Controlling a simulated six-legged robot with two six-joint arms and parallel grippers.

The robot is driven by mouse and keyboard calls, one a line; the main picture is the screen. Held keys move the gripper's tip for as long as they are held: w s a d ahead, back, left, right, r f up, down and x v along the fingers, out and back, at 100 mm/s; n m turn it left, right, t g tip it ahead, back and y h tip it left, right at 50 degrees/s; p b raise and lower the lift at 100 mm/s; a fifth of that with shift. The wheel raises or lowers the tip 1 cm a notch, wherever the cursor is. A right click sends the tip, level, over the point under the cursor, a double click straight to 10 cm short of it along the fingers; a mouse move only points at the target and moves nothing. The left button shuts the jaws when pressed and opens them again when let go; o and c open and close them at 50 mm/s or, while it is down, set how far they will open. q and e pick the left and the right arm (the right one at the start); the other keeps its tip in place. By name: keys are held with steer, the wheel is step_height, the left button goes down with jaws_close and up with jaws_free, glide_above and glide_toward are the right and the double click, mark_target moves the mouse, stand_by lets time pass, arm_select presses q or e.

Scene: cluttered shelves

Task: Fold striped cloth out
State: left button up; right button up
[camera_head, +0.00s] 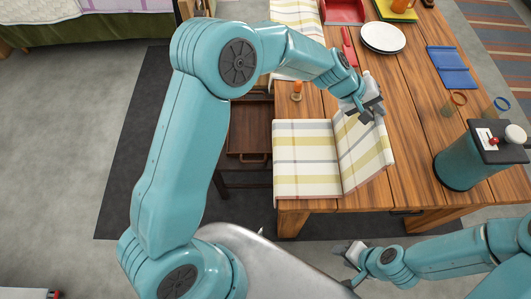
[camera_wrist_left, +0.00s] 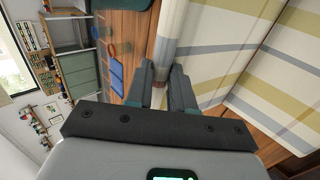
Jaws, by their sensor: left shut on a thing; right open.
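A striped cloth (camera_head: 303,160) in cream, yellow and grey lies at the near left part of the wooden table. Its right part stands up from a crease and tilts to the right. My left gripper (camera_head: 369,108) is shut on the raised cloth's upper far corner. In the left wrist view, the gripper's fingers (camera_wrist_left: 167,88) pinch the cloth's edge, and the cloth (camera_wrist_left: 271,60) spreads out to the right. My right gripper (camera_head: 352,262) is open and empty, low in front of the table's near edge.
A second striped cloth (camera_head: 296,14) lies at the far left of the table, partly behind my arm. A small orange-topped item (camera_head: 297,90) is behind the cloth.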

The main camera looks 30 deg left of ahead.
arm_select(q)
steer(key=shift+w+d+f+p, duration=0.15)
steer(key=shift+w+d, duration=0.1)
steer(key=shift+d, duration=0.2)
steer(key=shift+w+d+f+p, duration=0.15)
steer(key=shift+w+d, duration=0.1)
steer(key=shift+d, duration=0.2)
steer(key=shift+w+d, duration=0.1)
steer(key=shift+f, duration=0.1)
steer(key=w+d+f+p, duration=0.1)
steer(key=w+d+f, duration=0.3)
steer(key=d, duration=0.2)
steer(key=shift+d+f, duration=0.15)
steer(key=shift+d, duration=0.2)
steer(key=o, duration=0.9)
steer(key=shift+w, duration=0.1)
steer(key=v, duration=0.7)
steer(key=shift+b, duration=0.4)
